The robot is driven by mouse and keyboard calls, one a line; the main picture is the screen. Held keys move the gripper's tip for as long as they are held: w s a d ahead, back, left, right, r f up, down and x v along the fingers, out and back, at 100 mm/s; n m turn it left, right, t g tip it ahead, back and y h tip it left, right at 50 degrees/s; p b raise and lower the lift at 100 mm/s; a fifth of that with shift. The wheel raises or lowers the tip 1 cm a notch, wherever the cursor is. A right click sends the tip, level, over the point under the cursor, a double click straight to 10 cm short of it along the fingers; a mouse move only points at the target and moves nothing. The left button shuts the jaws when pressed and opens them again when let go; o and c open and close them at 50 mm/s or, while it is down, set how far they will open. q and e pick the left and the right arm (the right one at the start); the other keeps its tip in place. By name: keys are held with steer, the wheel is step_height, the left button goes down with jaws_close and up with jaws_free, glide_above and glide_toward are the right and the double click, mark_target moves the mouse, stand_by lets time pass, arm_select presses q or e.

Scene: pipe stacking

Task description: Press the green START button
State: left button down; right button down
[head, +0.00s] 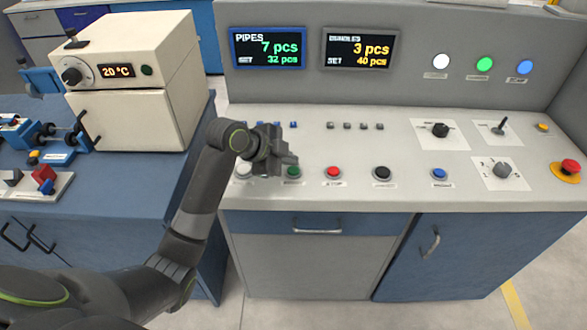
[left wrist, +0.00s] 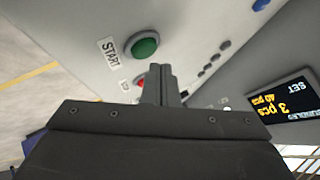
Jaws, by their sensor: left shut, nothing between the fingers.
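The green START button (head: 293,173) sits in the front row of buttons on the grey console. In the left wrist view the green button (left wrist: 145,44) is fully visible beside its START label (left wrist: 110,53). My left gripper (head: 289,160) is shut and empty, just above and behind the button in the head view. In the left wrist view the shut fingertips (left wrist: 160,72) point at the panel a little below the button. I cannot tell the exact gap, but they do not cover the button. My right gripper is not in view.
A white button (head: 244,172) is left of the green one and a red button (head: 333,172) is right of it. Black (head: 382,173) and blue (head: 439,175) buttons follow. A red emergency knob (head: 570,167) is at far right. A cream oven (head: 135,85) stands left.

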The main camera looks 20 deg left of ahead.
mark_target(289, 171)
arm_select(q)
steer(key=shift+f, duration=0.15)
steer(key=shift+f, duration=0.25)
steer(key=shift+f+b, duration=0.3)
steer(key=shift+f, duration=0.15)
stand_by(0.6)
steer(key=shift+r, duration=0.15)
steer(key=shift+r+p, duration=0.7)
steer(key=shift+p, duration=0.2)
step_height(289, 171, up, 5)
steer(key=p, duration=0.5)
steer(key=shift+r, duration=0.1)
